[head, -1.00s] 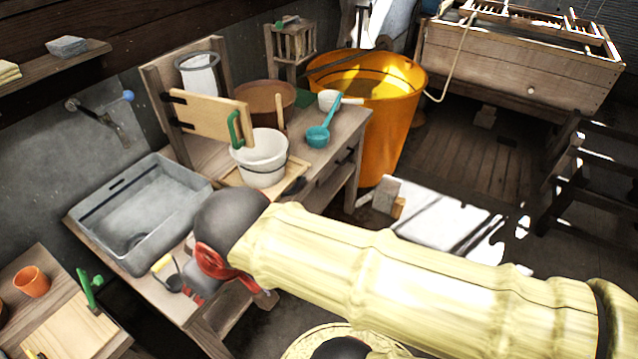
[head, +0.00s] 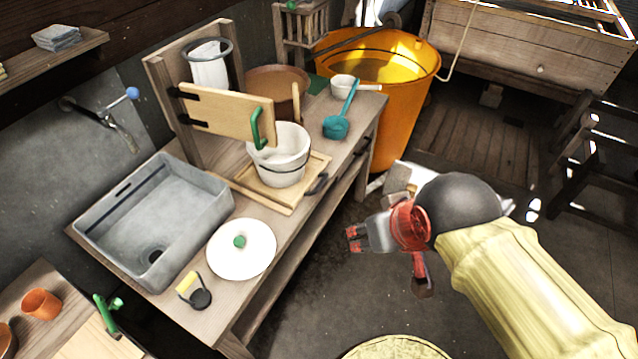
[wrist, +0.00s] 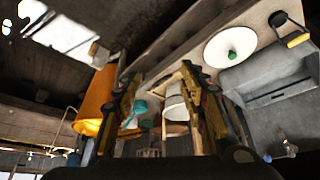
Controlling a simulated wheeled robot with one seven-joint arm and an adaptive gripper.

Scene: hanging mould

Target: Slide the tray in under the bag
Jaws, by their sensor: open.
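The bag (head: 209,72) is white cloth hanging from a dark ring on the wooden frame at the back of the counter. A wooden board (head: 222,114) with a green handle stands in front of it and hides its lower part. The pale wooden tray (head: 318,168) lies on the counter to the right of the frame, with a white bucket (head: 280,158) on it and a dark handle (head: 318,184) at its near edge. My gripper (head: 354,238) is open and empty, in front of the counter and apart from the tray. In the wrist view my fingers (wrist: 160,82) flank the bucket.
A teal ladle (head: 340,115) lies at the right end. An orange tub (head: 405,110) stands beyond.

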